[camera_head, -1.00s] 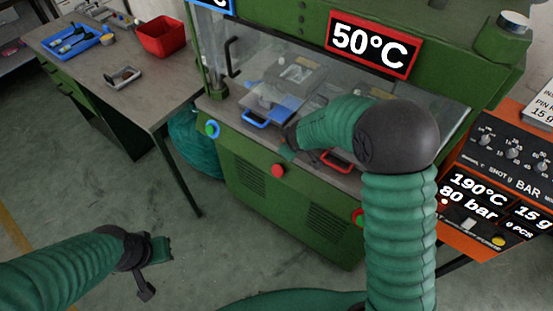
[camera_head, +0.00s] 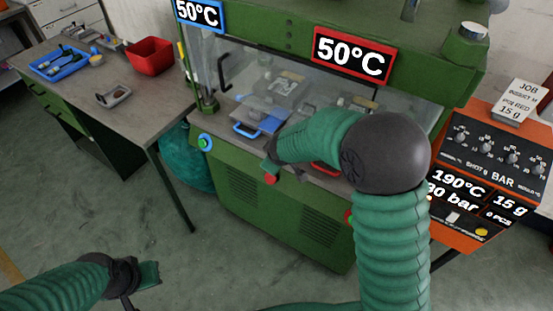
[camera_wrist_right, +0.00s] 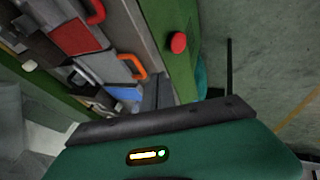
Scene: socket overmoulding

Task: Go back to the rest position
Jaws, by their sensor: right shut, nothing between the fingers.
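My right arm reaches across the front of the green press (camera_head: 290,220). Its gripper (camera_head: 272,166) is shut and empty, in front of the press near the red button (camera_head: 270,179), which it partly covers in the head view. In the right wrist view the dark jaws (camera_wrist_right: 158,92) show above the green wrist, with the red button (camera_wrist_right: 179,43) beyond them. My left gripper (camera_head: 142,280) hangs over the floor at the lower left, its fingers apart and nothing between them.
The press has a blue-handled tray (camera_head: 262,122) and a red handle (camera_head: 325,168), partly hidden by my right arm. The orange control unit (camera_head: 455,235) stands at right. A bench (camera_head: 125,110) at left carries a red bin (camera_head: 150,56) and blue tray (camera_head: 60,64).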

